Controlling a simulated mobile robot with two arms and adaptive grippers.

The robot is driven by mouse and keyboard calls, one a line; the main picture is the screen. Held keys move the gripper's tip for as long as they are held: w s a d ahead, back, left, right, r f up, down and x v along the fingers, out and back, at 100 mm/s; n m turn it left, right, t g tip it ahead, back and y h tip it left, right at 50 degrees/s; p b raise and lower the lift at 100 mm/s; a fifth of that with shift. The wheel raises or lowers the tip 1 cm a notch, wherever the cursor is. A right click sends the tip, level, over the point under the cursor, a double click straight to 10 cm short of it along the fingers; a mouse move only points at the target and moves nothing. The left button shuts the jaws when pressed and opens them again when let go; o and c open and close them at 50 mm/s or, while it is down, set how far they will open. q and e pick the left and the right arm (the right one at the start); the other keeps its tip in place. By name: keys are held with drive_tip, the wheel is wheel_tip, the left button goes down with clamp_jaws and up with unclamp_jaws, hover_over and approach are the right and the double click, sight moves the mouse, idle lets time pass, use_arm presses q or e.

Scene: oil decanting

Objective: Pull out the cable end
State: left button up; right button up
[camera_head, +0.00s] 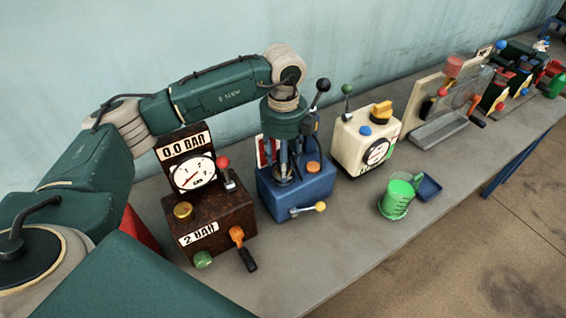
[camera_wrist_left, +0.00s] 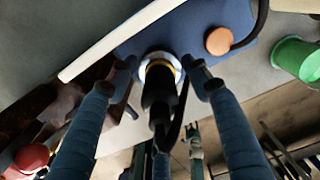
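The blue box (camera_head: 312,188) stands on the bench; its blue top also fills the upper middle of the left wrist view (camera_wrist_left: 190,35). In that view a black cable end (camera_wrist_left: 160,97) sits at a pale, yellow-rimmed round socket (camera_wrist_left: 160,62) on the box top. My left gripper (camera_head: 284,176) points down over the box. In the left wrist view its two fingers (camera_wrist_left: 160,72) stand on either side of the cable end, with small gaps showing, so it looks open around it. In the head view the cable end is mostly hidden by the gripper. My right gripper is not in view.
A rusty brown box (camera_head: 212,217) with a gauge stands close left of the blue box. A cream box (camera_head: 352,150) stands to the right, and a green cup (camera_head: 396,200) in front of that. The blue box carries an orange knob (camera_head: 313,167) and a yellow-tipped lever (camera_head: 320,206).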

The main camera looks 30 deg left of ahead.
use_arm(q)
clamp_jaws()
drive_tip(key=shift+r+p, duration=1.8)
drive_tip(key=shift+r, duration=1.25)
